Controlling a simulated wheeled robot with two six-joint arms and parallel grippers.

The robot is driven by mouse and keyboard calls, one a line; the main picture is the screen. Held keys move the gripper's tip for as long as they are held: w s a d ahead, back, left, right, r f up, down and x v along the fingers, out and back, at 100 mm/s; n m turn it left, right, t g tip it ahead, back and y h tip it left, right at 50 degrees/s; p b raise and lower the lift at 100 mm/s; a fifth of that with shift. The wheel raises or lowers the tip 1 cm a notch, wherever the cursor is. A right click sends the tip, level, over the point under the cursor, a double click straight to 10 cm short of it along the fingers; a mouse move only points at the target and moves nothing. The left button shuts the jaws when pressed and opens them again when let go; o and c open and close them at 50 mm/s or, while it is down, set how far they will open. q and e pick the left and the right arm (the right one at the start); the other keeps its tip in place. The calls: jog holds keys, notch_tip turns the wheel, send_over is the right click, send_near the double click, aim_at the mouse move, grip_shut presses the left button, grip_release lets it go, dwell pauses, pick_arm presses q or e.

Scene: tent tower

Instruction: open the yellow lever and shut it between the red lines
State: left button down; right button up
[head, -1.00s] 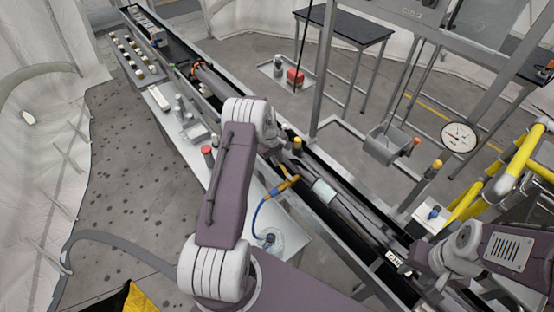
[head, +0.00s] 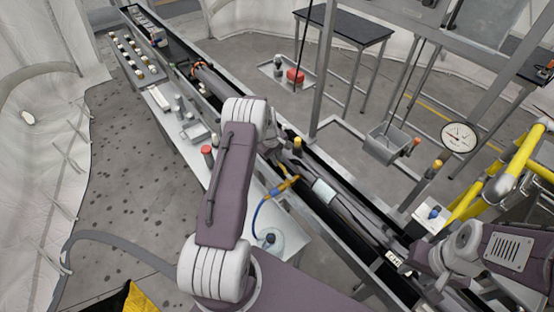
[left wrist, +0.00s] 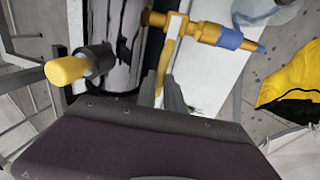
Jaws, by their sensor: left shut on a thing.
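The yellow lever (left wrist: 167,62) shows in the left wrist view, on a brass-yellow valve (left wrist: 192,30) with a blue fitting. My left gripper (left wrist: 162,92) is shut on the lever, with a finger on each side of it. In the head view the valve (head: 284,186) sits beside the long dark pipe, with a blue hose running down from it. My left arm hides part of the gripper there. A white round gauge (head: 459,137) hangs at the right; its red lines are too small to tell. My right arm is at the lower right, its fingers unclear.
A yellow-capped knob (left wrist: 70,68) stands close left of my left gripper in the wrist view. A pale bench (head: 235,184) with a red-capped bottle (head: 208,153) lies left of the pipe. Yellow railings (head: 515,165) and a metal frame (head: 322,70) stand at the right.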

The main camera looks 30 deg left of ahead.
pick_arm(q)
jog(key=shift+r, duration=0.1)
dwell(0.3)
jog(key=shift+s+n+y+p, duration=0.25)
jog(key=shift+s+n+p, duration=0.15)
jog(key=shift+s+n, duration=0.7)
jog(key=shift+s+n+y+p, duration=0.2)
jog(key=shift+s+n+p, duration=0.3)
jog(key=shift+n, duration=1)
jog(key=shift+s+n+y+p, duration=0.3)
jog(key=shift+s+n, duration=0.65)
jog(key=shift+n, duration=0.35)
jog(key=c, duration=1.6)
grip_release()
jog(key=shift+o, duration=0.7)
jog(key=shift+s+d, duration=0.1)
jog(key=shift+d, duration=0.05)
